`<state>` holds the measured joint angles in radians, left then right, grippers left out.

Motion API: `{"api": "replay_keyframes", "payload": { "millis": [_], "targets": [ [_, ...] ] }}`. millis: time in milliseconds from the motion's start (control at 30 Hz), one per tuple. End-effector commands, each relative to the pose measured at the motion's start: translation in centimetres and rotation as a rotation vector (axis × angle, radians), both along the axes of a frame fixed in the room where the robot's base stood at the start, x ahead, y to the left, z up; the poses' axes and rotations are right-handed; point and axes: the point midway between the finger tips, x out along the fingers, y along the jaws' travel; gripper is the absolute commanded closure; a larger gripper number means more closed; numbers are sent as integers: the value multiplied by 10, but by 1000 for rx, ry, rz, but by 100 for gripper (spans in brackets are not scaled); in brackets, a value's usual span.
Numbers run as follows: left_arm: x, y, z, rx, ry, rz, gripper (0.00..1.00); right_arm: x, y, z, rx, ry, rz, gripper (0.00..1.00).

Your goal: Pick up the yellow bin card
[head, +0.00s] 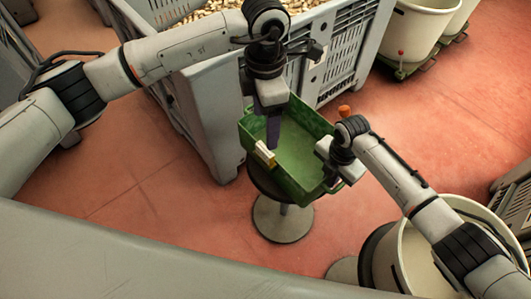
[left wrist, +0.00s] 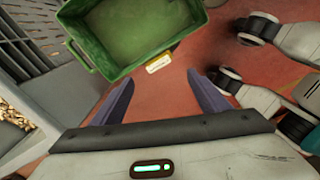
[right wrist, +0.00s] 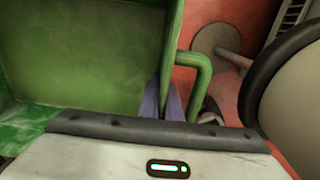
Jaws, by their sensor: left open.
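The yellow bin card (head: 264,154) is a small pale-yellow piece at the near left side of the green bin (head: 252,131). It also shows in the left wrist view (left wrist: 159,64), on the bin's outer rim. My left gripper (head: 273,138) points down close to the card. In the left wrist view its fingers (left wrist: 160,82) are apart with nothing between them, and the card appears just beyond the gap. My right gripper (head: 326,168) is at the bin's right end. In the right wrist view its fingers (right wrist: 165,105) are close together on either side of the bin's end wall, beside the handle (right wrist: 205,75).
The green bin rests on a round-based stool (head: 283,222). A large grey crate (head: 205,110) of corks stands behind it. White tubs stand at the back right (head: 415,30) and lower right (head: 410,255). A grey surface (head: 110,255) fills the lower left. Red floor is open between.

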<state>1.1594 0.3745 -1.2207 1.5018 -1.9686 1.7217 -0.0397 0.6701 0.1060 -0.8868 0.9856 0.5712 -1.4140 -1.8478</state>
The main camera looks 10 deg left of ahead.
Motion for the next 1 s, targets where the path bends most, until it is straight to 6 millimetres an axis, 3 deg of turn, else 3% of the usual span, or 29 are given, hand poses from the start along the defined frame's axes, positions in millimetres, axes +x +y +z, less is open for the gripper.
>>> {"api": "replay_keyframes", "payload": {
  "millis": [200,367,700,1000],
  "targets": [
    [-1,-1,3,0,0,308,31,0,0,0,-1,1,-1,100],
    [-1,-1,-1,1,2,400,31,0,0,0,-1,1,-1,100],
    [-2,-1,-54,2,4,411,31,0,0,0,-1,1,-1,100],
    [0,1,-82,1,4,410,31,0,0,0,-1,1,-1,100]
  ]
}}
